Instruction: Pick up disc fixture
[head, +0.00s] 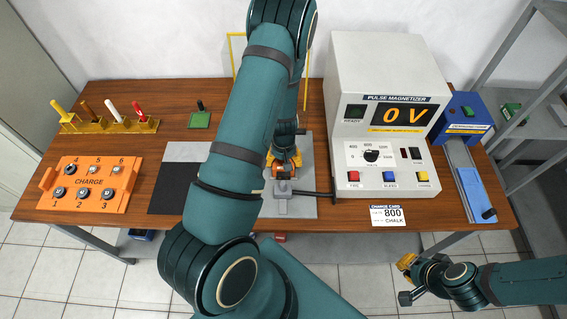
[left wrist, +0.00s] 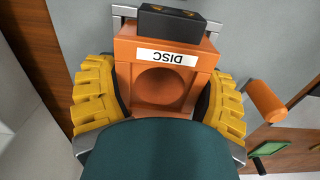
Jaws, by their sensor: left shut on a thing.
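The disc fixture (left wrist: 165,75) is an orange block with a white DISC label and a round recess, seen in the left wrist view. A black block sits at its far end. My left gripper's yellow fingers (left wrist: 160,100) lie on both sides of it, shut on it. In the head view the disc fixture (head: 283,172) shows small under my left gripper (head: 284,157), over the grey plate (head: 300,207). My left arm covers part of this area. I cannot tell whether the fixture touches the plate. My right gripper (head: 404,278) is off the table's front right; its opening is unclear.
The orange CHARGE tray (head: 90,208) and a yellow rack (head: 104,126) of handled tools stand at left. A dark and grey mat (head: 172,190) lies beside my arm. The pulse magnetizer (head: 345,80) reads 0 V at right, beside a blue device (head: 465,128). A charge card (head: 387,215) reads 800.

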